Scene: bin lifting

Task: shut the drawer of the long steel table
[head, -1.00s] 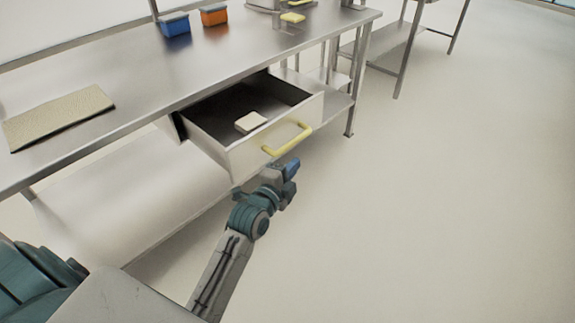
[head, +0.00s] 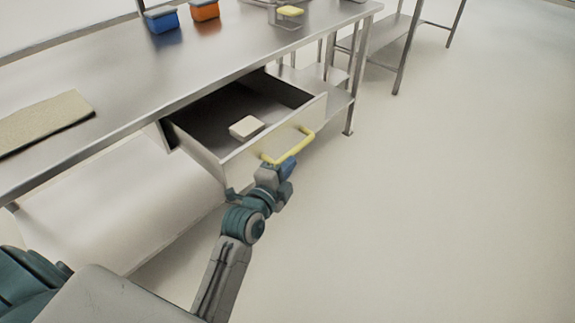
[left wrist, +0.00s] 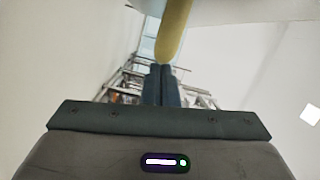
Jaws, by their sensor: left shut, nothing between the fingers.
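The long steel table (head: 200,75) runs across the left and middle of the head view. Its drawer (head: 268,147) stands open, pulled out toward me, with a yellow handle (head: 289,146) on its front. A pale block (head: 246,128) lies inside the drawer. My left gripper (head: 286,166) is at the drawer front, just below the handle. In the left wrist view, its closed fingers (left wrist: 160,82) are empty, and the yellow handle (left wrist: 173,32) shows close beyond their tips. Whether they touch the handle I cannot tell. My right gripper is not in view.
On the tabletop are a blue container (head: 161,19), an orange container (head: 204,10) and a beige mat (head: 42,122). A lower shelf (head: 337,102) shows beneath the table. Another steel table (head: 385,40) stands behind at the right. The floor on the right is clear.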

